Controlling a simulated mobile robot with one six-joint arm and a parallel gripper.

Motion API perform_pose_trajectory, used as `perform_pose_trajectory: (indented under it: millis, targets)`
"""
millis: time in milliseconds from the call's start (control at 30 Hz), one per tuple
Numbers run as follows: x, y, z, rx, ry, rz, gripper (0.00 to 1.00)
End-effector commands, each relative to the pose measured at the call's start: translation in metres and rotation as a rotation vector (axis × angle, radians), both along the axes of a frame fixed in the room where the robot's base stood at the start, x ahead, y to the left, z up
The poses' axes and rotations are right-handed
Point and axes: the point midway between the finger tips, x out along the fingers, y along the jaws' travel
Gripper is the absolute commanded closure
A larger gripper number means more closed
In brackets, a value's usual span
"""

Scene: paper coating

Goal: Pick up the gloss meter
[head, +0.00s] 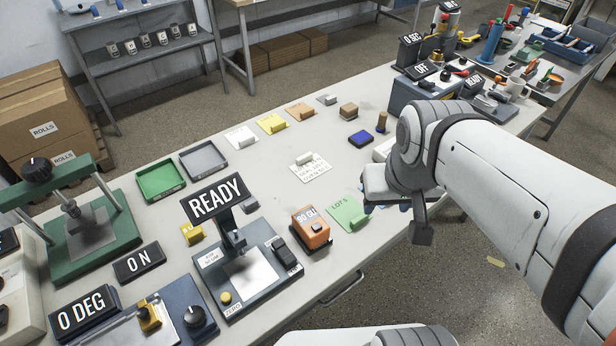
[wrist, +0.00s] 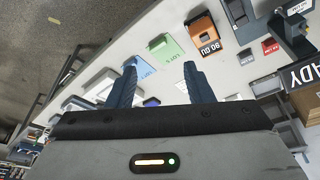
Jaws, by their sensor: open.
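The gloss meter is the orange block with a dark display reading 90 GU (head: 311,228), on the front part of the table between the READY instrument and the green LOT 5 card (head: 348,214). In the wrist view the gloss meter (wrist: 206,38) lies beyond my fingertips, up and to the right, and the green card (wrist: 170,48) is nearer. My gripper (wrist: 160,72) is open with its two blue fingers apart and nothing between them. In the head view it hangs right of the card, apart from the gloss meter, its fingers mostly hidden.
The READY instrument (head: 244,266) stands close to the left of the gloss meter. A white label card (head: 310,170) with a small block lies behind it. A blue pad (head: 361,138) and a brown-topped stamp (head: 381,122) sit farther back. The table middle is mostly clear.

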Motion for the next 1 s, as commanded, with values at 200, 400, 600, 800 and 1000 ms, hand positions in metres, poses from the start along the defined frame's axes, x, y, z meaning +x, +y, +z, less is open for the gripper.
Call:
perform_pose_trajectory:
  millis: [200,400,600,800,1000]
  targets:
    - [0.034,0.017,-0.023,-0.012,0.069,0.116,0.35]
    - [0.078,0.052,-0.072,-0.035,0.162,0.276,0.19]
    - [0.105,0.088,-0.127,-0.058,0.237,0.416,0.18]
    - [0.115,0.108,-0.161,-0.071,0.275,0.494,0.18]
    - [0.117,0.112,-0.179,-0.074,0.285,0.511,0.18]
